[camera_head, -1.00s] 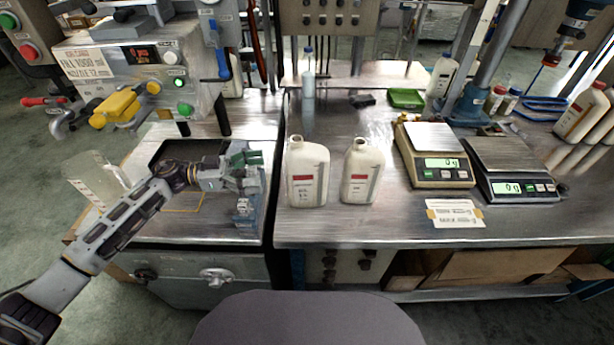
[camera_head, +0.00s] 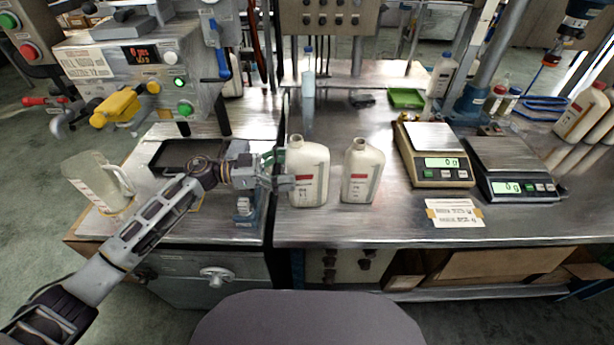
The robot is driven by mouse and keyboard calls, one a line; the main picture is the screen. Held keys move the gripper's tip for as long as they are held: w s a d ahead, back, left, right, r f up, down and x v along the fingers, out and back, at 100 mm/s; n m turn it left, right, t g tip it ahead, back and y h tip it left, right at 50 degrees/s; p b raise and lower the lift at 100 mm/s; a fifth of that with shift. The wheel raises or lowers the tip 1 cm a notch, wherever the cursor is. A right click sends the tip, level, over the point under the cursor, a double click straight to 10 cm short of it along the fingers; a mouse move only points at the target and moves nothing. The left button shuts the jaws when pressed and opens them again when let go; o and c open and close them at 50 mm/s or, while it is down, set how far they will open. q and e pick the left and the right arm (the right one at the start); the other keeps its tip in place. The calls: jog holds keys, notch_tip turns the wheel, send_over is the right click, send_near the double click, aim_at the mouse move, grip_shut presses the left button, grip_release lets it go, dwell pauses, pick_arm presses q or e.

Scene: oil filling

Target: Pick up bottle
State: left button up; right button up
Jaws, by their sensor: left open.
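Two white bottles with red and white labels stand upright and uncapped on the metal bench. The left bottle (camera_head: 309,174) is closest to my left gripper (camera_head: 283,170). The left gripper is open, with its fingers at the left side of this bottle; I cannot tell whether they touch it. The right bottle (camera_head: 361,172) stands a short way to the right, clear of the gripper. My right gripper is not in view.
Two scales stand to the right, a beige one (camera_head: 404,170) and a dark one (camera_head: 550,193). A filling machine (camera_head: 140,65) and a clear jug (camera_head: 95,182) are on the left. A green tray (camera_head: 406,98) lies behind. Bench space in front of the bottles is clear.

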aim_at(307, 167)
pick_arm(q)
jog(key=shift+d, duration=0.1)
jog(key=shift+w+d, duration=0.15)
jog(key=shift+d, duration=1.1)
jog(key=shift+w+d, duration=0.15)
jog(key=shift+d, duration=1.1)
jog(key=c, duration=1.1)
jog(key=shift+r, duration=0.1)
